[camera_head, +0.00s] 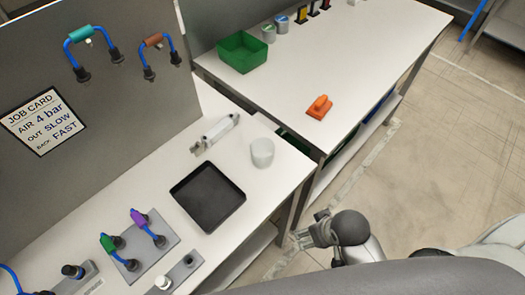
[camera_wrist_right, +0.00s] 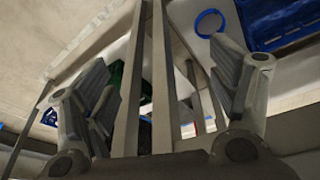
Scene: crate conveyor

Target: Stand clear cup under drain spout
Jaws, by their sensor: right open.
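The clear cup (camera_head: 262,152) looks whitish and translucent. It stands upright on the white workbench, near its right end, to the right of a grey cylinder fixture and above right of a black tray. I cannot make out the drain spout for certain. My right gripper (camera_head: 312,232) is off the bench's right edge, below and right of the cup in the head view, apart from it and empty. In the right wrist view the two fingers of my right gripper (camera_wrist_right: 165,95) are spread apart with nothing held; the cup is not recognisable there. My left gripper is not in view.
The black tray (camera_head: 208,196) and the grey cylinder fixture (camera_head: 216,132) lie on the bench. Hose fittings on a plate (camera_head: 150,252) are at lower left. A second table holds a green bin (camera_head: 242,52) and an orange object (camera_head: 320,107). Floor at right is open.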

